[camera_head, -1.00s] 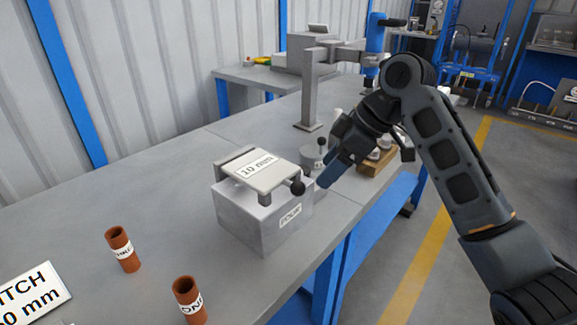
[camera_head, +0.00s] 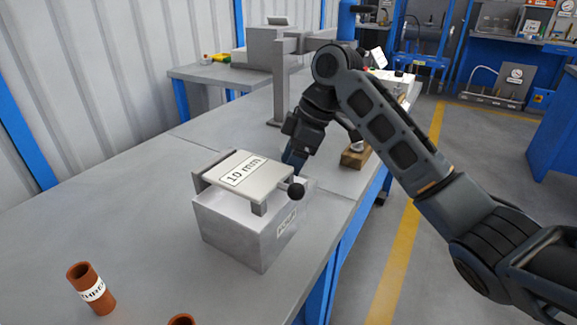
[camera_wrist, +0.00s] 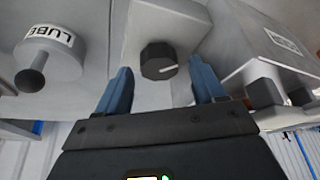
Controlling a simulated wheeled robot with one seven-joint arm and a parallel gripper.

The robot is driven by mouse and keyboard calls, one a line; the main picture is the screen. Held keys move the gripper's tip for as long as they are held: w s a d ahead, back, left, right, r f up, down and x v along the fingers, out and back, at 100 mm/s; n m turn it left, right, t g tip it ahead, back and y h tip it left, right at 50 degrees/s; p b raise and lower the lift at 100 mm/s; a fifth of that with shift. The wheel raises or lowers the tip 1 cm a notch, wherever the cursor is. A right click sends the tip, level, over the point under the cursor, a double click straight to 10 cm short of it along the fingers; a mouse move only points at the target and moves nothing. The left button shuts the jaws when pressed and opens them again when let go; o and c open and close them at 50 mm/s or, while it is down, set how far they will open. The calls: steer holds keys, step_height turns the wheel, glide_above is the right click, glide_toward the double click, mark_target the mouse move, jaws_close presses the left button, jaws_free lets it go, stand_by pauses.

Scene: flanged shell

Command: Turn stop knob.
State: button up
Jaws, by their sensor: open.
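A round black knob (camera_wrist: 158,62) with a white pointer line shows in the wrist view, against a pale grey surface. My gripper (camera_wrist: 160,78) is open, with one blue finger on either side of the knob as seen from the wrist. Whether the fingers reach down to its sides I cannot tell. In the head view my gripper (camera_head: 293,163) is low over the bench, just behind the grey block (camera_head: 235,232) with the "10 mm" plate (camera_head: 246,174). The knob is hidden in that view.
The grey column (camera_head: 280,88) rises behind my gripper. A black ball handle (camera_head: 296,192) juts from the block. Brown tubes (camera_head: 91,288) stand at the front.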

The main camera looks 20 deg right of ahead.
steer(key=shift+a+f, duration=0.1)
steer(key=shift+f, duration=0.3)
steer(key=shift+c, duration=0.4)
steer(key=c, duration=1)
steer(key=shift+r+p, duration=0.15)
steer(key=shift+p, duration=0.3)
